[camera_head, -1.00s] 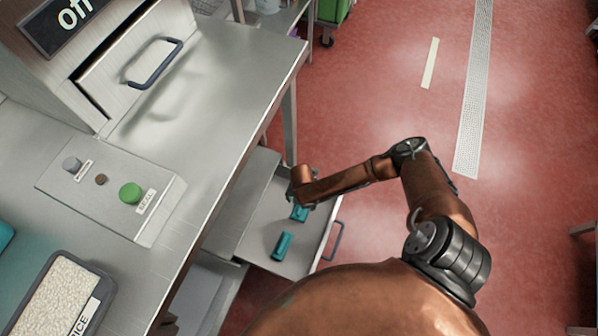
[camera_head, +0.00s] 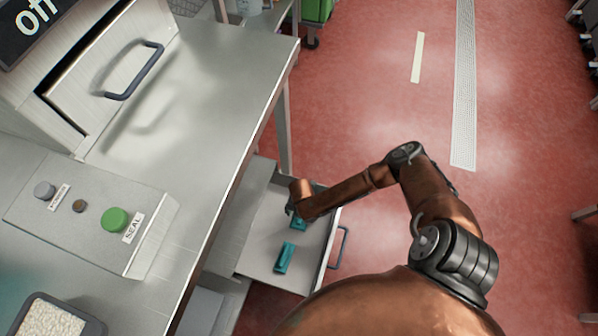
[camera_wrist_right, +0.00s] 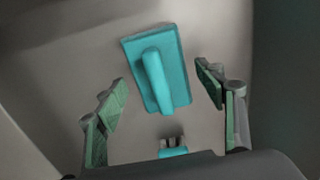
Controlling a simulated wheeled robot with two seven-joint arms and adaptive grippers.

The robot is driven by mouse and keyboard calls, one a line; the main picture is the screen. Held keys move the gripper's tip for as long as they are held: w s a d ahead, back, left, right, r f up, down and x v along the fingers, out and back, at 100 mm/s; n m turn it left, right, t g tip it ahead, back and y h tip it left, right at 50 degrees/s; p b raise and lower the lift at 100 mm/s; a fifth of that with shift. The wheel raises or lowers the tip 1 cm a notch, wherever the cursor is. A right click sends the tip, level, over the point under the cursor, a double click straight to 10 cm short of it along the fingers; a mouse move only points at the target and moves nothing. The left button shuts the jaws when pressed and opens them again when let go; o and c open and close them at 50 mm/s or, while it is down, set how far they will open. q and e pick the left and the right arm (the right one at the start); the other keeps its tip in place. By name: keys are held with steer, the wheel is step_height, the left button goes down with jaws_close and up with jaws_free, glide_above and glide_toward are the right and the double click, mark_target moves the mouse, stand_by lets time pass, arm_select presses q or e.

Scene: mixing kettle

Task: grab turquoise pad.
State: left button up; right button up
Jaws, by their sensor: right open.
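A turquoise pad with a raised handle (camera_wrist_right: 157,72) lies on the floor of an open drawer, between and ahead of my open right fingers in the right wrist view. My right gripper (camera_wrist_right: 160,103) is open and empty above it. In the head view two turquoise items lie in the drawer: one (camera_head: 285,258) in plain sight nearer the front, the other (camera_head: 299,224) partly hidden under my right gripper (camera_head: 297,212). A second turquoise item (camera_wrist_right: 173,152) shows low in the right wrist view, partly cut off by the gripper body. My left gripper is not in view.
The open drawer (camera_head: 262,240) sits below the steel counter (camera_head: 190,110), with a handle (camera_head: 339,248) on its front. A control panel with a green button (camera_head: 115,219) and a tray of rice (camera_head: 48,318) are on the counter. Red floor (camera_head: 380,90) lies clear to the right.

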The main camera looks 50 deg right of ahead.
steer(key=shift+c, duration=0.2)
steer(key=c, duration=1.3)
